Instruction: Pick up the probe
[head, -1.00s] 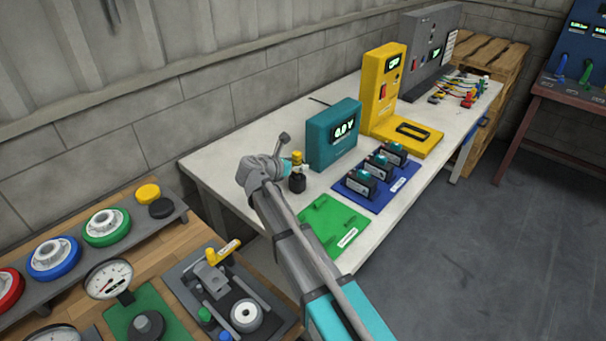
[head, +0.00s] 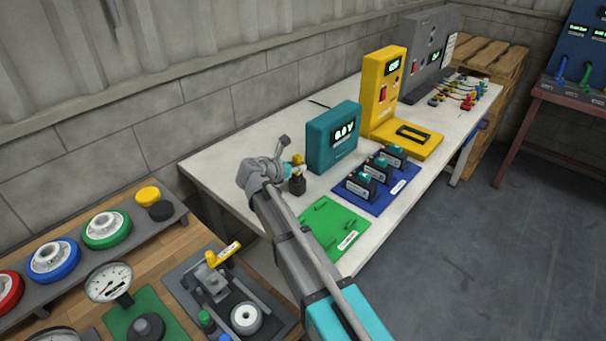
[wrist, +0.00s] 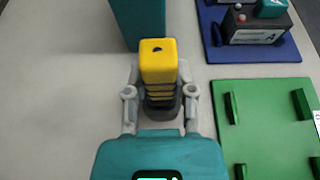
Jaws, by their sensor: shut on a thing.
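The probe has a yellow top (head: 297,159) and stands upright in a dark holder (head: 297,187) on the white bench, in front of the teal meter. In the wrist view the probe's yellow block (wrist: 158,62) sits between my fingers, with dark and yellow ribs below it. My gripper (wrist: 160,90) is shut on the probe, one finger on each side. In the head view my gripper (head: 292,172) reaches the probe from the left. The probe's lower end is hidden.
The teal meter (head: 333,137) stands just behind the probe. A green mat (head: 335,227) and a blue mat (head: 378,200) with several small dark units lie to the right. A yellow instrument (head: 384,88) stands farther back. The bench (head: 225,160) behind my gripper is clear.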

